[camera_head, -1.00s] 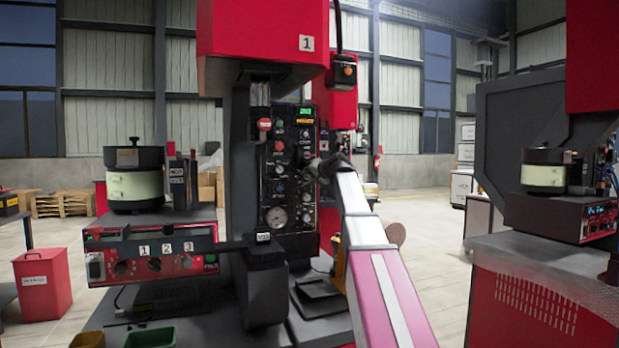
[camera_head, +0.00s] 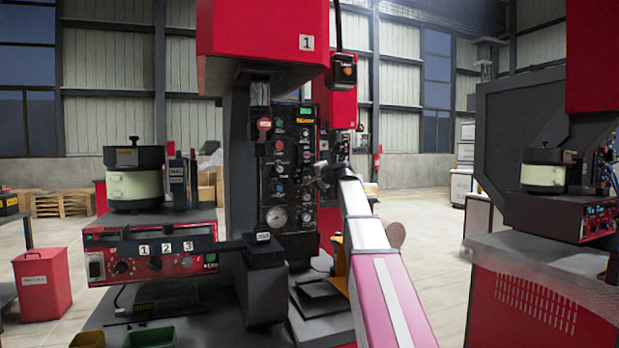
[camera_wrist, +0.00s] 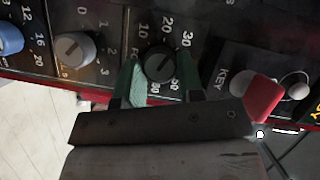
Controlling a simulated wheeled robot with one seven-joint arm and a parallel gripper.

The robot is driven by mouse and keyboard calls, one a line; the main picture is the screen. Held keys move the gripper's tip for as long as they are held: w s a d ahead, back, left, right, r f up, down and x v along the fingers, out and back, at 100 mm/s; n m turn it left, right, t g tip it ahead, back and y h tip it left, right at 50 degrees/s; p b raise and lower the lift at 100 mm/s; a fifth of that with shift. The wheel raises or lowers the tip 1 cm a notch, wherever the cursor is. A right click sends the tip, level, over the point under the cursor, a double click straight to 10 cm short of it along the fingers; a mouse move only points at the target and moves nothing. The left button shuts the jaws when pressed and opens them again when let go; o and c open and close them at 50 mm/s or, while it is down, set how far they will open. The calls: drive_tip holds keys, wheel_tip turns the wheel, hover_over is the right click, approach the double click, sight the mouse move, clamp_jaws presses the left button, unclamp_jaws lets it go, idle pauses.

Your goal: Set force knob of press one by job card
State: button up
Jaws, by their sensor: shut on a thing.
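Press one (camera_head: 262,40) is the red machine marked "1" in the head view. Its dark control panel (camera_head: 292,165) carries knobs, buttons and a gauge. My gripper (camera_head: 321,180) is at the panel's right edge, where my arm hides part of it. In the wrist view my gripper (camera_wrist: 160,75) has its green fingers on either side of a dark round knob (camera_wrist: 158,62), shut on it. The knob has a scale with 10, 20 and 30 and a partly hidden label starting with "FO". I cannot make out a job card's text.
In the wrist view, a grey knob (camera_wrist: 74,48) and a blue knob (camera_wrist: 8,38) sit left of the held knob. A key switch (camera_wrist: 242,82) and a red part (camera_wrist: 262,98) are close on the right. A bowl feeder (camera_head: 135,180) stands left of the press.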

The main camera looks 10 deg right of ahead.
drive_tip(key=shift+f+m+t+y, duration=0.15)
drive_tip(key=shift+m+t+y, duration=0.35)
drive_tip(key=shift+m, duration=1.2)
drive_tip(key=o, duration=0.9)
drive_tip(key=shift+d, duration=0.1)
drive_tip(key=v, duration=1)
drive_tip(key=shift+s+d, duration=0.2)
drive_tip(key=shift+s, duration=0.15)
